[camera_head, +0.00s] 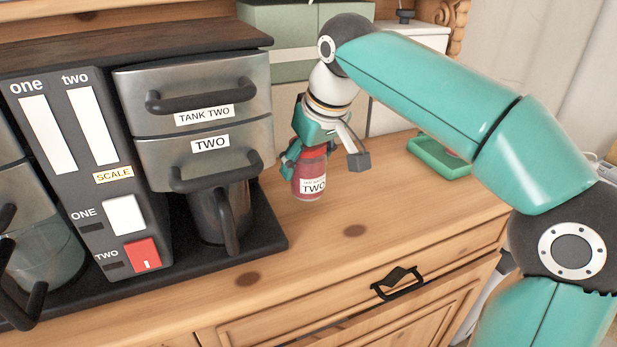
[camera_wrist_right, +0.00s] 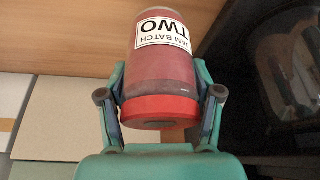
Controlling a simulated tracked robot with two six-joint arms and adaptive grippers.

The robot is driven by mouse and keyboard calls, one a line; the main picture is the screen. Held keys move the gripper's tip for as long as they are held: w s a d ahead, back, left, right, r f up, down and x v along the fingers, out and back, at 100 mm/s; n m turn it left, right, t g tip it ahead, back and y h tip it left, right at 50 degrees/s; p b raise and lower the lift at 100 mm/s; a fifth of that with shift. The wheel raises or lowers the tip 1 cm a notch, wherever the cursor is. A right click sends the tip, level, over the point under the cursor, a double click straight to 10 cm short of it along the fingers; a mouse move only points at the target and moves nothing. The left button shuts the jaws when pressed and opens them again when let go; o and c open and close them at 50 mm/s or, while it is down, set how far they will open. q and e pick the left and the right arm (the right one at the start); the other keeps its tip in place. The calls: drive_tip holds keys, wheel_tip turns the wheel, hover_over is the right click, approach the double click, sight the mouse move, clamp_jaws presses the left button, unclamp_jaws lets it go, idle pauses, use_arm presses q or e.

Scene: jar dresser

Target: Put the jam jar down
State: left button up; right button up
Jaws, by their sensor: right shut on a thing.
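The jam jar (camera_head: 309,181) is red with a red lid and a white label reading "TWO". It stands out over the wooden dresser top (camera_head: 345,215), to the right of the double coffee machine. My right gripper (camera_head: 312,150) is shut on the jar around its lid end, from above. In the right wrist view the jar (camera_wrist_right: 165,65) sits between both fingers, its label upside down and reading "JAM BATCH TWO". The jar looks upright and low, close to the dresser top. I cannot tell whether its base touches the wood. My left gripper is not in view.
The coffee machine (camera_head: 205,105) with its handles and dark base fills the left. A green tray (camera_head: 432,162) lies to the right of the jar. Green and pale boxes (camera_head: 280,40) stand behind. Bare wood lies in front of the jar, above a drawer handle (camera_head: 398,283).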

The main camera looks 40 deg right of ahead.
sight(306, 176)
drive_tip(key=shift+f, duration=1.35)
drive_tip(key=shift+f+b, duration=0.2)
drive_tip(key=shift+b, duration=0.2)
drive_tip(key=o, duration=1.7)
drive_tip(key=shift+c, duration=0.2)
drive_tip(key=shift+r, duration=0.1)
